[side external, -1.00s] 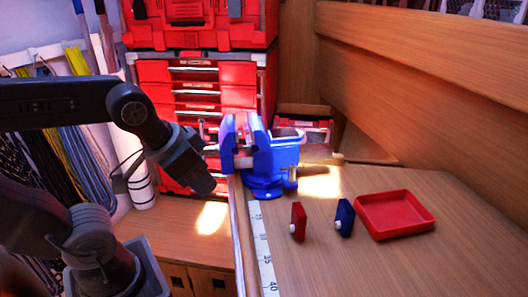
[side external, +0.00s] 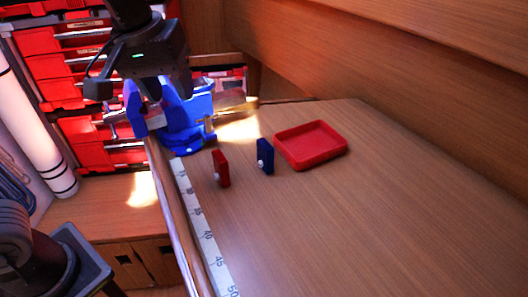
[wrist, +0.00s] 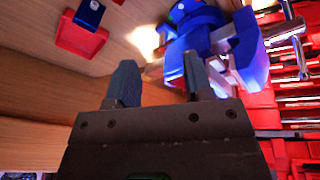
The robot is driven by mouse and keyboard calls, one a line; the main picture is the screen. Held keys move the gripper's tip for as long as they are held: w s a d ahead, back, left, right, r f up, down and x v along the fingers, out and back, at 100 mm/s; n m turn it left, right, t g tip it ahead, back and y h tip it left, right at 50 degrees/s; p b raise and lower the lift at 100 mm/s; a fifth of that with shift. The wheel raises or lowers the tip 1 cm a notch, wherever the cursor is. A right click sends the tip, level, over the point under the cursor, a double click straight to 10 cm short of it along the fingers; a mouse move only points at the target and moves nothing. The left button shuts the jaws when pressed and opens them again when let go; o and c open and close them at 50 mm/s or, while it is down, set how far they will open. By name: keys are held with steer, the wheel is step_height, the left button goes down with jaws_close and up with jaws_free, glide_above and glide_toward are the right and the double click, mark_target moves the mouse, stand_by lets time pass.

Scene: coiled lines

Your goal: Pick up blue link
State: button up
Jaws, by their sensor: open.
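In the wrist view the blue link (wrist: 90,12) shows at the top left, just above the red tray (wrist: 82,38). My gripper (side external: 142,88) is up at the left, in front of the blue vise and away from the blue link. In the wrist view my gripper (wrist: 160,80) has its two fingers apart with nothing between them.
A blue vise (side external: 181,132) stands at the bench's left edge, near my gripper. Red drawers (side external: 50,85) rise behind it. A white ruler strip (side external: 200,222) runs along the left edge. A wooden wall (side external: 400,75) bounds the back right. The right bench top is clear.

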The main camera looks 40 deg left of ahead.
steer(key=w+d+r+n+g, duration=0.1)
steer(key=w+d+n, duration=0.2)
steer(key=w+d, duration=0.25)
steer(key=n+g+y, duration=0.1)
steer(key=n+y, duration=0.1)
steer(key=n, duration=0.2)
glide_toward(266, 144)
steer(key=f, duration=0.3)
steer(key=a+f, duration=0.1)
steer(key=f, duration=0.3)
steer(key=w+a+f, duration=0.1)
steer(key=f, duration=0.3)
steer(key=shift+f, duration=0.2)
steer(key=shift+c, duration=0.2)
jaws_close()
